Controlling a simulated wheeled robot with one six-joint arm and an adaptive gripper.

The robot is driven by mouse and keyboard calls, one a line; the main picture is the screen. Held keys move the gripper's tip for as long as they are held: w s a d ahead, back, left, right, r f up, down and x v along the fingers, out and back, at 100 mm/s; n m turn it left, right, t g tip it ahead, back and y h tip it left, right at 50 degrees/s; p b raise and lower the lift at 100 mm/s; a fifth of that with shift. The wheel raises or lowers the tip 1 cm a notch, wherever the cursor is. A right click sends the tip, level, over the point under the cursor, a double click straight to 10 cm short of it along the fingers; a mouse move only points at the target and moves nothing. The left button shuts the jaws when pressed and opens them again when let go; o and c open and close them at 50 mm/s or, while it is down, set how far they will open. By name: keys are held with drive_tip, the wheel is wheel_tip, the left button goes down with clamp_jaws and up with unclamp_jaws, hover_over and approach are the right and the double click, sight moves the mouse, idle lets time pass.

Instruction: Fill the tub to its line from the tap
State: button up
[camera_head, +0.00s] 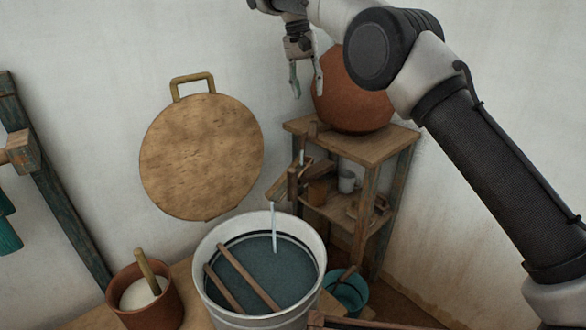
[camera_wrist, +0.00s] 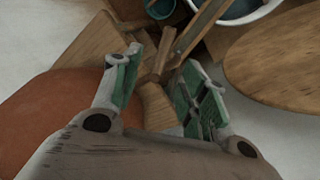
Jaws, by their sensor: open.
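The pale tub (camera_head: 250,322) stands low in the middle of the head view, with dark bluish water (camera_head: 255,262) in it. A dark line (camera_head: 232,240) runs round its inner wall, a little above the water. A thin stream (camera_head: 274,230) falls into it from the wooden tap (camera_head: 292,184) at the stand. My gripper (camera_head: 307,90) is open and empty, high above the tap and left of the clay pot. In the wrist view my gripper's fingers (camera_wrist: 160,85) are spread above wooden pieces (camera_wrist: 155,108), and the tub's rim (camera_wrist: 268,10) shows at the upper right.
A round clay pot (camera_head: 350,95) sits on a wooden stand (camera_head: 375,148), close to my gripper. A round wooden board (camera_head: 200,155) is at the wall. A brown pot (camera_head: 150,318) and a teal bucket (camera_head: 350,292) flank the tub.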

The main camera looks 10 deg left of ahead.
drive_tip(key=d+r, duration=0.2)
drive_tip(key=d, duration=0.1)
drive_tip(key=y, duration=0.4)
hover_over(313, 130)
drive_tip(key=d, duration=0.2)
wheel_tip(313, 130, down, 7)
drive_tip(key=f, duration=0.2)
drive_tip(key=a+f, duration=0.1)
drive_tip(key=f, duration=0.4)
drive_tip(key=shift+a+f, duration=0.2)
drive_tip(key=shift+a, duration=0.2)
clamp_jaws()
